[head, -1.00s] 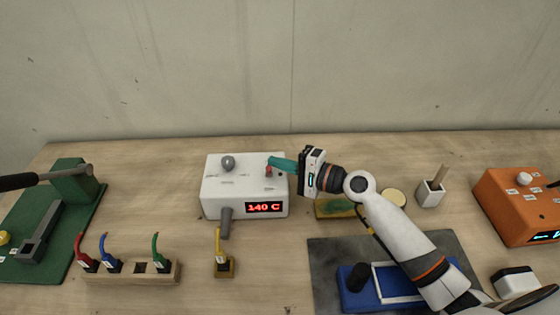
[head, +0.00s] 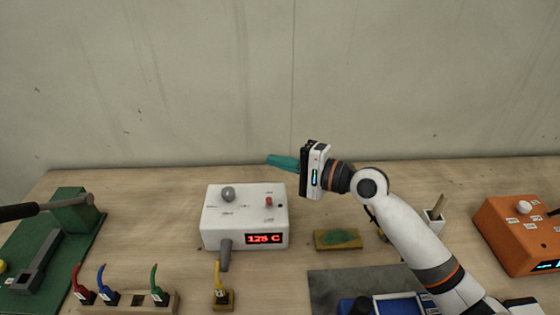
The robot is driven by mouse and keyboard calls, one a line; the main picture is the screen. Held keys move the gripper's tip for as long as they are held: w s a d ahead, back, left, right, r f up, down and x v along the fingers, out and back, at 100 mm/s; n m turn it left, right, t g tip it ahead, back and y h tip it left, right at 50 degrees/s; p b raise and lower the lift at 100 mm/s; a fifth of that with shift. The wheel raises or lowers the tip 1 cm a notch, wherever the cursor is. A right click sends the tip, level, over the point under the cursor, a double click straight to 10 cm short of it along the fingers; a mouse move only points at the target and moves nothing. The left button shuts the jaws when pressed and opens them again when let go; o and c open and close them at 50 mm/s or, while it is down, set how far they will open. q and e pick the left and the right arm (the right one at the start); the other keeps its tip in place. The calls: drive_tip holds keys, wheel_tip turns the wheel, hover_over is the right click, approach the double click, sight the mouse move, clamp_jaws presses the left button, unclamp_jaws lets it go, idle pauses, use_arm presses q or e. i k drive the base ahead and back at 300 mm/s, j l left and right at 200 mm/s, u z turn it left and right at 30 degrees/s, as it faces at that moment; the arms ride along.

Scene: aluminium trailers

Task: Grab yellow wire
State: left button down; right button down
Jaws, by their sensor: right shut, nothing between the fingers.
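The yellow wire (head: 218,274) stands upright in a small wooden block (head: 231,300) in front of the white heater box (head: 214,227). Its upper end lies close to the grey barrel (head: 224,257) that sticks out of the box's front; I cannot tell if they touch. My right gripper (head: 270,160) has teal fingers. It is shut and empty, raised above and behind the box's right side, well away from the wire. My left gripper is not in view.
A wooden rack (head: 128,300) holds red, blue and green wires at the front left. The box has a red switch (head: 268,201) and a lit display (head: 264,239). A sponge (head: 338,239) lies right of it. An orange box (head: 512,238) stands far right.

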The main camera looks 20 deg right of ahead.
sight(222, 295)
drive_tip(key=k, duration=2)
